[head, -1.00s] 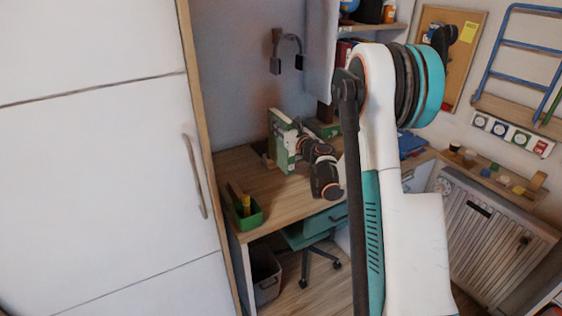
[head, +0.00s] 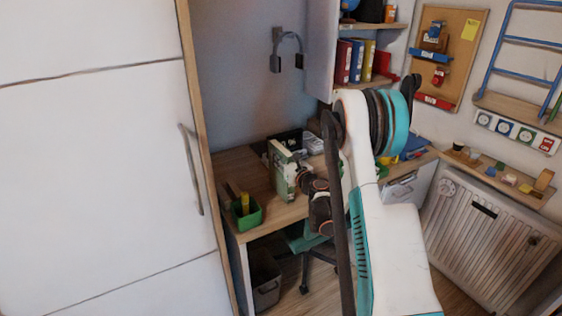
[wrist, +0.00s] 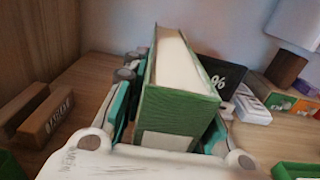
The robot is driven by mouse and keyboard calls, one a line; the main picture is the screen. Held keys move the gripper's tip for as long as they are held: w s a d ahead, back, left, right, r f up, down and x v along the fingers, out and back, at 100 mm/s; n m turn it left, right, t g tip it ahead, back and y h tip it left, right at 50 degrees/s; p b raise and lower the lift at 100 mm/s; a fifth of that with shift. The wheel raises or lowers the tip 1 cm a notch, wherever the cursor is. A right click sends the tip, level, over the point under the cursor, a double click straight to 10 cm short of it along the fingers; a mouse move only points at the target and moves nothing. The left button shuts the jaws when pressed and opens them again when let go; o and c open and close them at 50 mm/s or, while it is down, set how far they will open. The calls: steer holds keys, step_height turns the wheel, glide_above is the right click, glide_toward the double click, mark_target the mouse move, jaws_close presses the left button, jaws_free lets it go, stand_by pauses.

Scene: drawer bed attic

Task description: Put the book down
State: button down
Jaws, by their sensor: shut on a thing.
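The book (head: 283,170) is green with pale pages and stands roughly upright over the wooden desk (head: 240,164). In the wrist view the book (wrist: 180,108) fills the middle, with its green spine and a pale label facing me. My gripper (head: 294,178) is shut on the book from its right side in the head view. In the wrist view my gripper (wrist: 168,118) has a finger on each side of the book. The book's lower edge is near the desktop; I cannot tell whether it touches.
A green bin (head: 247,215) stands at the desk's front left. Wooden blocks (wrist: 42,117) lie left of the book in the wrist view. A black item marked with a percent sign (wrist: 219,74) and a white device (wrist: 251,107) lie behind right. A white wardrobe (head: 95,160) borders the left.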

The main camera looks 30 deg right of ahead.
stand_by(0.3)
steer(key=c, duration=1.3)
jaws_free()
steer(key=shift+f, duration=0.1)
